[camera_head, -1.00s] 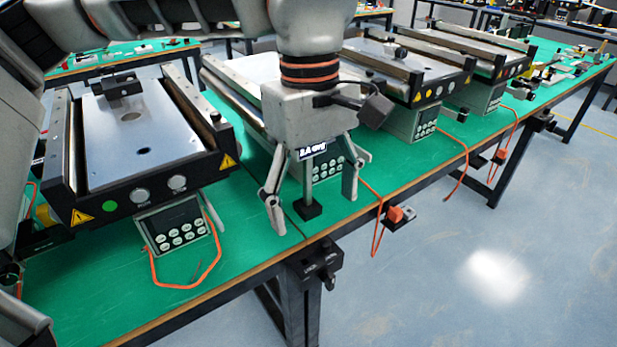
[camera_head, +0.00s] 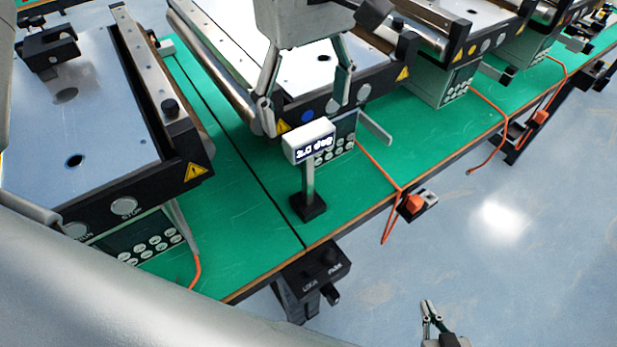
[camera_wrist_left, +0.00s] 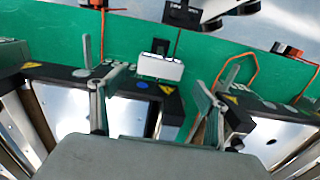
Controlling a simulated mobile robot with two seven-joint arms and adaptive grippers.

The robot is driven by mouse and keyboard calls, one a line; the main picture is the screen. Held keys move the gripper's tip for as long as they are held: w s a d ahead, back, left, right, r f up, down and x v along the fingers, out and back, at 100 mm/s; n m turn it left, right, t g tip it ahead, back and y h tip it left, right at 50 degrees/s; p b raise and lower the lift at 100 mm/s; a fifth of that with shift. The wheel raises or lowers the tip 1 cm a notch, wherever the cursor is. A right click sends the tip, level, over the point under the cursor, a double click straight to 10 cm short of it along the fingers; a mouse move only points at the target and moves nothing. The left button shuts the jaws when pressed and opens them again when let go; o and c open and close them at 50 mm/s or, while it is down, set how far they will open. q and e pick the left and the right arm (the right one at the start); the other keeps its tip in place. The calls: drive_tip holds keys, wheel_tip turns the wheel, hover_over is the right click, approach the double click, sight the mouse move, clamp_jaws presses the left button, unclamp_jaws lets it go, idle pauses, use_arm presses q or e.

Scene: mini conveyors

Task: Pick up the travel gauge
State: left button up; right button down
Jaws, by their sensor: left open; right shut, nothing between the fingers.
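The travel gauge appears to be the white display box (camera_head: 308,142) on a grey post with a square black base. It stands upright on the green tabletop near the front edge. In the left wrist view the white box (camera_wrist_left: 160,68) shows beyond the fingertips. My left gripper (camera_head: 304,112) is open and empty, its fingers pointing down. In the head view they show above and behind the gauge, one to each side; I see no contact. My left fingers also show in the wrist view (camera_wrist_left: 150,90). My right gripper (camera_head: 430,312) is shut and empty over the floor at the bottom.
Conveyors stand on either side: one at left (camera_head: 125,60) and one just behind the gauge (camera_head: 290,55), with a keypad and orange cable (camera_head: 372,170). A black clamp block (camera_head: 315,272) sits at the table's front edge. Green tabletop left of the gauge is clear.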

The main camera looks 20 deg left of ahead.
sight(309, 129)
use_arm(q)
drive_tip(key=shift+s+f, duration=0.15)
drive_tip(key=shift+f, duration=0.6)
drive_tip(key=shift+d+f, duration=0.1)
drive_tip(key=shift+f, duration=2.3)
drive_tip(key=c, duration=1.7)
drive_tip(key=shift+r, duration=0.1)
clamp_jaws()
drive_tip(key=shift+r, duration=0.1)
